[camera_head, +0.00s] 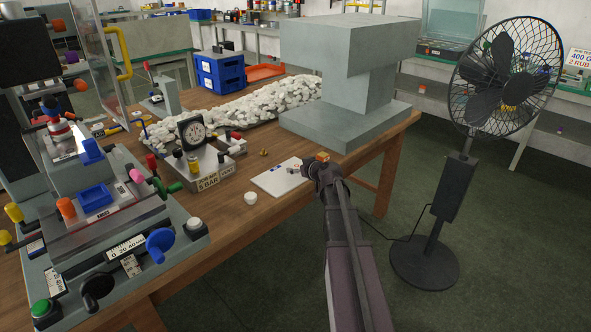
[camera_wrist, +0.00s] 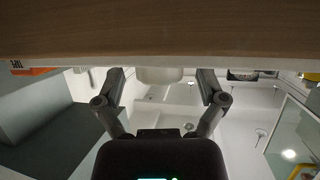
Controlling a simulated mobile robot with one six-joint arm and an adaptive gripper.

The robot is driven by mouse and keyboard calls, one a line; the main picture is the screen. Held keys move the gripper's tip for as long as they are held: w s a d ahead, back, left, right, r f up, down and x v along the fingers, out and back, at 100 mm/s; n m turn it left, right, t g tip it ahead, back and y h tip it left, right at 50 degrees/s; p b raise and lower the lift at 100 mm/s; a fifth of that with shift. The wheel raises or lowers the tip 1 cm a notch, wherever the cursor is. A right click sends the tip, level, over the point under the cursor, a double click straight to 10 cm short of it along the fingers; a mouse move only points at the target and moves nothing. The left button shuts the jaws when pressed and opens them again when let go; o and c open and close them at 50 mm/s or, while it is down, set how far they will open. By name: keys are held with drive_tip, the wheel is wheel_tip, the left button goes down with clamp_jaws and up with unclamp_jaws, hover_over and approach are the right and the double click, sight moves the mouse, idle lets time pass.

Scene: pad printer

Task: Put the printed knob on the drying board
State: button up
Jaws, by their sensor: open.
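The flat white board (camera_head: 272,184) lies near the right front edge of the wooden table in the head view. A blue mark shows near its middle. My gripper (camera_head: 296,170) is low over the board's right part, seen partly end-on. In the wrist view my gripper (camera_wrist: 161,92) is open, its fingers well apart. A pale rounded thing (camera_wrist: 163,75) shows between and beyond the fingertips, against a white strip; it may be the knob, but its print is not visible. A small white cup-like piece (camera_head: 250,198) stands on the table left of the board.
The pad printer (camera_head: 110,215) fills the left side. A gauge box (camera_head: 205,165) stands behind the cup-like piece. A heap of white pieces (camera_head: 240,112), a blue crate (camera_head: 220,75) and a large grey block machine (camera_head: 350,70) stand behind. A fan (camera_head: 455,190) stands right of the table.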

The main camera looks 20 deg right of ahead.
drive_tip(key=shift+r, duration=0.25)
drive_tip(key=p+v, duration=0.5)
drive_tip(key=v, duration=0.7)
idle(0.5)
drive_tip(key=shift+a, duration=0.15)
